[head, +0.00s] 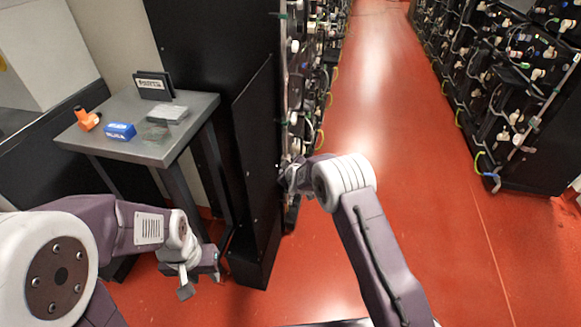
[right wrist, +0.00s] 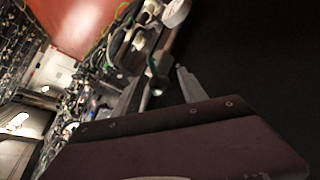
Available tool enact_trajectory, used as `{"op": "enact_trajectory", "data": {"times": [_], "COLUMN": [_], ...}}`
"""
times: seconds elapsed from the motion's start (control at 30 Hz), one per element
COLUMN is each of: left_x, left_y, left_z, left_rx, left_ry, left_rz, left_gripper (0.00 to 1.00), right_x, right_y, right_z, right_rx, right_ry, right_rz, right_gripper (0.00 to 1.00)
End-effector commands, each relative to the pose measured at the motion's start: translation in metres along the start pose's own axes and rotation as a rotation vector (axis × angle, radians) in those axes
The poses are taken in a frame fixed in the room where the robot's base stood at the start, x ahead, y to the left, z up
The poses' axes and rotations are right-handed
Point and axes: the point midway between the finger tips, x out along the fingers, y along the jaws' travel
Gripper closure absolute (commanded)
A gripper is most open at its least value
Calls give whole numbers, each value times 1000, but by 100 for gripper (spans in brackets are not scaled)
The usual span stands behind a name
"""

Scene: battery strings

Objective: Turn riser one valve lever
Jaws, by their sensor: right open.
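My right gripper (right wrist: 158,88) is open at the near end of the left rack (head: 301,100). In the head view my right wrist (head: 303,175) hides most of what lies there. In the right wrist view a small pale and dark green fitting (right wrist: 156,78) shows between or just beyond its fingers; I cannot tell if they touch it. I cannot make out with certainty which part is the riser one valve lever. My left gripper (head: 201,284) hangs low over the floor, left of the black panel, with its fingers apart and nothing between them.
A grey table (head: 108,107) holds an orange tool (head: 87,119), a blue box (head: 120,131) and a dark sign (head: 154,86). A tall black panel (head: 255,150) stands beside my right wrist. Another rack (head: 500,80) lines the right. The red aisle floor (head: 400,130) between is clear.

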Motion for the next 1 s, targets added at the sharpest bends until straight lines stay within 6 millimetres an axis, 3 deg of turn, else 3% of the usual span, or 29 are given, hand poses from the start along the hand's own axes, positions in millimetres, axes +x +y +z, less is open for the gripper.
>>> {"op": "enact_trajectory", "data": {"times": [0.1,0.3,0.67,0.77,0.83,0.87,0.9,0.97,1.0], "left_x": [-10,-16,-16,-16,-16,-16,-16,-16,-15], "left_y": [0,0,0,0,0,0,0,0,0], "left_z": [-1,-2,-2,-2,-2,-2,-2,-2,-2], "left_rx": [0,0,0,0,0,0,0,0,0], "left_ry": [0,0,0,0,0,0,0,0,0], "left_rz": [0,0,0,0,0,0,0,0,0], "left_gripper": [64,64,64,64,64,64,64,64,64], "right_x": [-25,-52,-58,-58,-60,-63,-73,-99,-120], "right_y": [2,1,0,-4,-28,-45,-71,-104,-116], "right_z": [-3,-2,0,3,16,26,46,93,130], "right_rx": [-2,0,0,34,46,24,-34,-174,-291], "right_ry": [1,2,2,-13,-68,-105,-176,-327,-445], "right_rz": [-1,0,1,-17,-112,-181,-291,-457,-547], "right_gripper": [50,50,50,78,97,100,100,100,100]}}
